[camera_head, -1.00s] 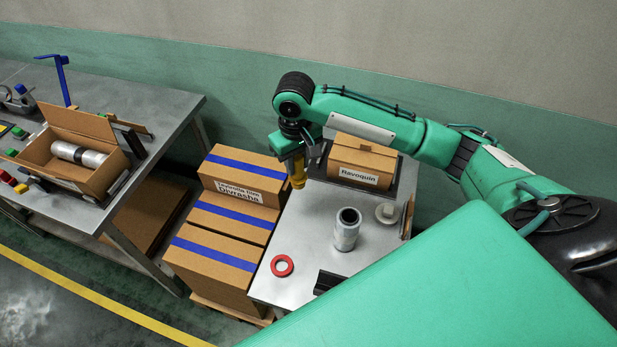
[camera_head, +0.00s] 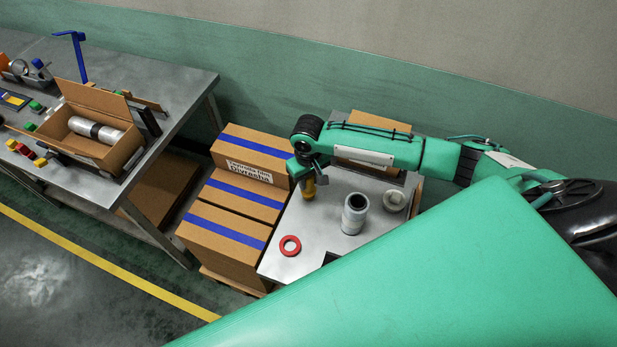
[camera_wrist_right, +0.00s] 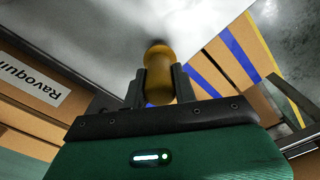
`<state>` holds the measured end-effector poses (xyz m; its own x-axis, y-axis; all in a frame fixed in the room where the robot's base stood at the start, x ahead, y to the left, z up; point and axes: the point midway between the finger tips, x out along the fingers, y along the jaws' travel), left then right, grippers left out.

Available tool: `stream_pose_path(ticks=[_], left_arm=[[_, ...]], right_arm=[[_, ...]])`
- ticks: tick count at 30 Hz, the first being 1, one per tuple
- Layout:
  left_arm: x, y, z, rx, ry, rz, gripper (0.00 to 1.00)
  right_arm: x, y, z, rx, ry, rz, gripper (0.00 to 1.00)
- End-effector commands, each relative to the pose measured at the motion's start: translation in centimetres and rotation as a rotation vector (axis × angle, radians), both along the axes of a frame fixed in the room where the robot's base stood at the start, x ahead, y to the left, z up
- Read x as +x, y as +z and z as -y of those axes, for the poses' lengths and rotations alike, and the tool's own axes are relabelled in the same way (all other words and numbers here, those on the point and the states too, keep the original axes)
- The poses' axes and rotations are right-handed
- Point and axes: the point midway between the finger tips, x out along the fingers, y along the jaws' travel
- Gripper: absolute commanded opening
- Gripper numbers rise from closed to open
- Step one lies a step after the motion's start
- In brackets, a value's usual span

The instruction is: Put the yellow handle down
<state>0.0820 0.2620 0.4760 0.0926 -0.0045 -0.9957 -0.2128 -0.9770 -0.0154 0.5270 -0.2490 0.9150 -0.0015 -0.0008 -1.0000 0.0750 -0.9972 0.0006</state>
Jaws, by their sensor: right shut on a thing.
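The yellow handle (camera_head: 308,188) is at the back left of the small metal table (camera_head: 300,236). In the right wrist view the yellow handle (camera_wrist_right: 157,72) sits between the two dark fingers of my right gripper (camera_wrist_right: 160,84), which is shut on it. In the head view my right gripper (camera_head: 308,172) points down and holds the handle upright at or just above the table top; I cannot tell whether it touches. My left gripper is not in view.
A grey cylinder (camera_head: 354,214), a pale ring-shaped part (camera_head: 394,201) and a red ring (camera_head: 290,245) stand on the small table. A cardboard box (camera_head: 372,155) is behind my arm. Stacked blue-taped boxes (camera_head: 232,208) border the table's left side.

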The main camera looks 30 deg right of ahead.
Motion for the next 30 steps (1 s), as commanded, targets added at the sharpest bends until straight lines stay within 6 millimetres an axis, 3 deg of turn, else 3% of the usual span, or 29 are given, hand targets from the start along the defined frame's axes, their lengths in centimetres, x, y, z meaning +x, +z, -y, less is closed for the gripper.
stream_pose_path(ticks=[7,8,11,22,30], left_arm=[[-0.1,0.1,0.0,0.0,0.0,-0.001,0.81],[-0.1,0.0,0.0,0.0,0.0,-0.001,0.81],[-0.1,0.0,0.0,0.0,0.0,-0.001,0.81],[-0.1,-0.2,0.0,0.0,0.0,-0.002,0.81],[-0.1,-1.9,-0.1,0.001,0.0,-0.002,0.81]], right_arm=[[0.0,-0.2,0.0,0.0,-0.001,0.0,0.08],[0.0,-0.3,0.0,0.0,0.0,0.001,0.32],[0.0,-0.2,0.0,0.0,0.0,0.001,0.5],[0.1,0.3,0.0,0.0,0.0,0.002,0.5],[0.1,5.1,0.0,0.0,0.001,0.006,0.5]])
